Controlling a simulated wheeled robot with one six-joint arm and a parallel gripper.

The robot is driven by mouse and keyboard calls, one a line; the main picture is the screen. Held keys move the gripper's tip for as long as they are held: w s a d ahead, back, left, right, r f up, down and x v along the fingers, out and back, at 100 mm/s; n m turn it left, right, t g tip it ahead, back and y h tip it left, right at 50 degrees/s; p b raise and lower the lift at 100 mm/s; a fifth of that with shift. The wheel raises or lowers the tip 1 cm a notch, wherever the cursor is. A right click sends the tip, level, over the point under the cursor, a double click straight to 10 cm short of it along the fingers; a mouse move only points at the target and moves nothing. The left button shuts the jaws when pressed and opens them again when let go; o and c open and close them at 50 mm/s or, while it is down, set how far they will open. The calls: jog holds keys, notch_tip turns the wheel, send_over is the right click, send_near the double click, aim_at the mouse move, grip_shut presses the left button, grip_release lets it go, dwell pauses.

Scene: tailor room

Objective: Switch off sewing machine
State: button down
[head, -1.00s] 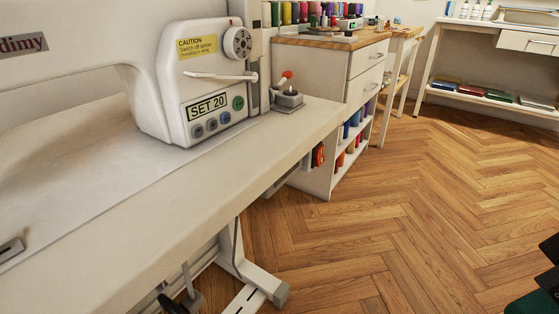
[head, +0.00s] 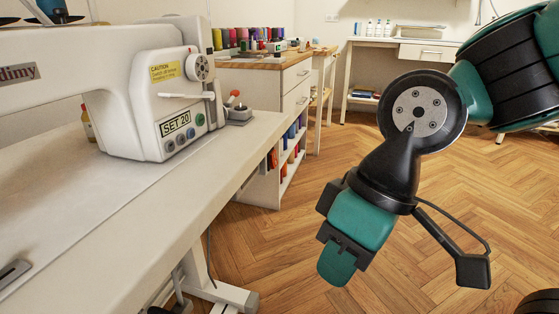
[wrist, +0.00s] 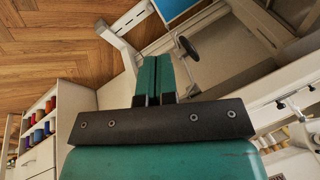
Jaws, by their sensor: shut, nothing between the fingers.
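The white sewing machine (head: 140,60) stands on a pale table (head: 130,185) at the left of the head view. Its face has a "SET 20" display (head: 175,124), several round buttons, a dial (head: 198,68) and a white lever. A small grey box with a red-tipped lever (head: 234,95) sits behind the machine's right end, at the table's far end. My gripper (head: 338,265) is to the right of the table, apart from it, pointing down over the floor. In the wrist view, its green fingers (wrist: 154,75) are together and empty.
A white cabinet (head: 262,85) with thread spools stands beyond the table. A white desk (head: 420,50) is at the back wall. The table's stand shows in the wrist view (wrist: 122,40).

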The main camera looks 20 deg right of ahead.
aim_at(274, 159)
jog(key=w+d+r+m+t+y+p, duration=0.1)
jog(key=w+d+r+m+p, duration=0.15)
jog(key=w+p, duration=0.45)
jog(key=w+d+r+m+y+p, duration=0.1)
jog(key=w+r+m+p, duration=0.3)
jog(key=w+p, duration=0.35)
jog(key=w+d+f+m+t+y+p, duration=0.1)
jog(key=w+d+f+m+t+p, duration=0.1)
jog(key=w+d+m+t+p, duration=0.2)
jog(key=w+d+m+p, duration=0.3)
jog(key=w+d+p, duration=0.2)
jog(key=d, duration=0.1)
jog(key=shift+w+f+m, duration=0.15)
jog(key=shift+w+m, duration=0.15)
jog(key=shift+m, duration=0.05)
jog(key=w+a+r+x, duration=0.1)
jog(key=r+x, duration=0.1)
jog(key=x, duration=1.1)
jog(key=shift+w+a+b, duration=0.2)
jog(key=shift+a+b, duration=0.05)
jog(key=shift+b, duration=0.1)
